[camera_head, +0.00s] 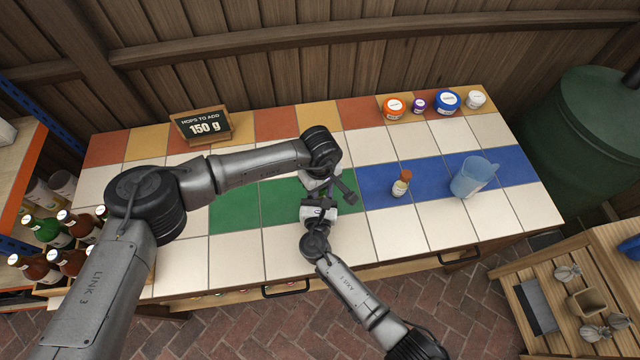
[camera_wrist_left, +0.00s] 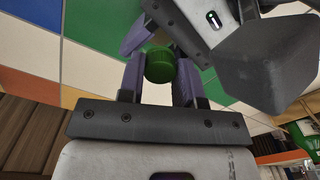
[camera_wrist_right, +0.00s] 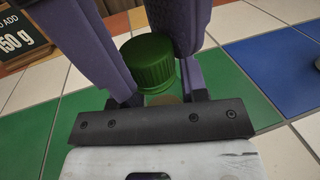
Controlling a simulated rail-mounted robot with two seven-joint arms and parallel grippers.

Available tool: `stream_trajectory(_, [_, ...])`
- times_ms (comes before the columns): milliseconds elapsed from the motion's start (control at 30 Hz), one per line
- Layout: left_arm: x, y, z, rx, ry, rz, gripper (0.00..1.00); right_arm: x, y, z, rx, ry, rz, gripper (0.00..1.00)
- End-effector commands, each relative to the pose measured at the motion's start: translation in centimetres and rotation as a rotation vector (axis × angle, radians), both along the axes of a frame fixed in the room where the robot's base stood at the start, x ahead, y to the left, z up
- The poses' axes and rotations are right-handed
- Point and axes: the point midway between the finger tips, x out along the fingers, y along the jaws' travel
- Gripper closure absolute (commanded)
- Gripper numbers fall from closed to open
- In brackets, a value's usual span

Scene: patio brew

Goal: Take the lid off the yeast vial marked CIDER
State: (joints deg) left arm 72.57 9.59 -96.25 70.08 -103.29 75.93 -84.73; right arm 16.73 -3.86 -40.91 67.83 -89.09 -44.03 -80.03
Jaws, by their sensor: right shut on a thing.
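A vial with a ribbed green lid shows between my fingers in the right wrist view (camera_wrist_right: 148,64) and the left wrist view (camera_wrist_left: 160,66). My right gripper (camera_wrist_right: 150,50) is shut on this vial, below the lid. My left gripper (camera_wrist_left: 158,75) has its fingers on both sides of the lid and looks open, with little gap. In the head view my left gripper (camera_head: 340,187) and right gripper (camera_head: 321,196) meet over the green tiles and hide the vial. No label on it is readable, so I cannot confirm CIDER.
A small bottle with a reddish cap (camera_head: 401,183) and a clear blue jug (camera_head: 474,177) stand on the blue tiles. Several lidded tubs (camera_head: 446,101) line the back right. A sign reading 150 g (camera_head: 202,126) stands back left.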

Motion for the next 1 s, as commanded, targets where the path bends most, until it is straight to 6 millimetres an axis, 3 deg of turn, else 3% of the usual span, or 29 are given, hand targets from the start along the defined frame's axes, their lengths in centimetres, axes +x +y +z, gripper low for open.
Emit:
stream_trajectory(267, [-0.01, 0.01, 0.0, 0.0, 0.0, 0.0, 0.98, 0.0, -0.03, -0.03, 0.0, 0.001, 0.0, 1.0])
stream_trajectory(600, [-0.01, 0.01, 0.02, 0.0, 0.001, 0.276, 0.98, 0.0, -0.03, -0.03, 0.0, 0.001, -0.001, 1.0])
stream_trajectory(900, [-0.01, 0.01, 0.01, 0.0, 0.001, 0.3, 0.98, 0.01, -0.03, -0.03, 0.0, 0.001, -0.001, 1.0])
stream_trajectory(933, [-0.01, 0.02, 0.01, 0.0, 0.001, 0.3, 0.69, 0.01, -0.03, -0.03, 0.0, 0.001, -0.001, 1.0])
stream_trajectory(1000, [-0.01, 0.02, 0.01, 0.0, 0.001, 0.299, 0.62, 0.01, -0.03, -0.03, 0.0, 0.001, -0.001, 1.0])
